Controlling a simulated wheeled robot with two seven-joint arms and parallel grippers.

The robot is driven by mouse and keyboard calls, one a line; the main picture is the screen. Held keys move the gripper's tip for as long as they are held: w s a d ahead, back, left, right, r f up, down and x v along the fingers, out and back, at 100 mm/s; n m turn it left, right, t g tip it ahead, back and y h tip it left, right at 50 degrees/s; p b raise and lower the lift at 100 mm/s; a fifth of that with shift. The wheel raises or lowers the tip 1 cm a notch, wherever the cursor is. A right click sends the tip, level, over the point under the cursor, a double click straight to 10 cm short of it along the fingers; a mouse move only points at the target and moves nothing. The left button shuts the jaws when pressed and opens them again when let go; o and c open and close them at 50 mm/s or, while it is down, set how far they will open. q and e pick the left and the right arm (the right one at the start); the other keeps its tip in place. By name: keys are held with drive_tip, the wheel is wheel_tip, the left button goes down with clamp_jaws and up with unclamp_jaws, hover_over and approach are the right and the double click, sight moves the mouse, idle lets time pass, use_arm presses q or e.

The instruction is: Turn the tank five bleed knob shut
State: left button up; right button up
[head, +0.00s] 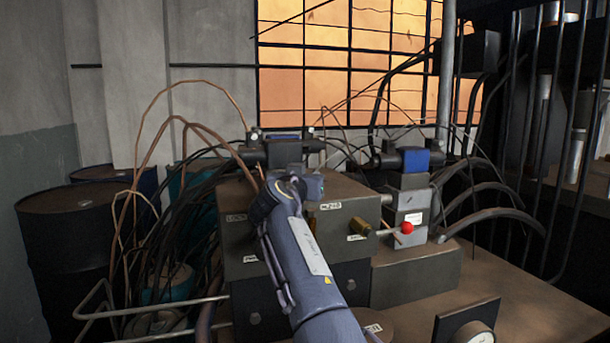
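A dark metal valve block (345,195) stands on the bench with small white label plates on its top and front. A brass knob (360,226) sticks out of its front at the right. Another brass piece (311,221) shows just right of my arm, partly hidden. The labels are too small to read, so I cannot tell which knob is tank five's. One blue-grey arm of mine (302,255), seemingly the right, rises from the bottom middle across the block's front. Its fingers cannot be made out, and any contact is hidden. My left gripper is out of view.
Blue-capped valves (414,160), hoses and thin pipes crowd the top and sides. Dark drums (75,235) stand at left. A gauge (474,333) stands at the bottom right. Bare bench top (535,305) lies at right.

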idle(0.4)
drive_tip(key=o, duration=1)
drive_tip(key=shift+r+p, duration=0.3)
wheel_tip(320, 180, up, 3)
drive_tip(key=shift+f+p, duration=0.15)
drive_tip(key=shift+p, duration=0.95)
drive_tip(key=s+r+b, duration=0.1)
drive_tip(key=s+r, duration=0.2)
drive_tip(key=s, duration=0.1)
drive_tip(key=s+r, duration=0.3)
drive_tip(key=s, duration=0.2)
drive_tip(key=s+r+b, duration=0.1)
drive_tip(key=s+r, duration=0.2)
drive_tip(key=s, duration=0.2)
drive_tip(key=shift+r+b, duration=0.3)
drive_tip(key=shift+r, duration=0.05)
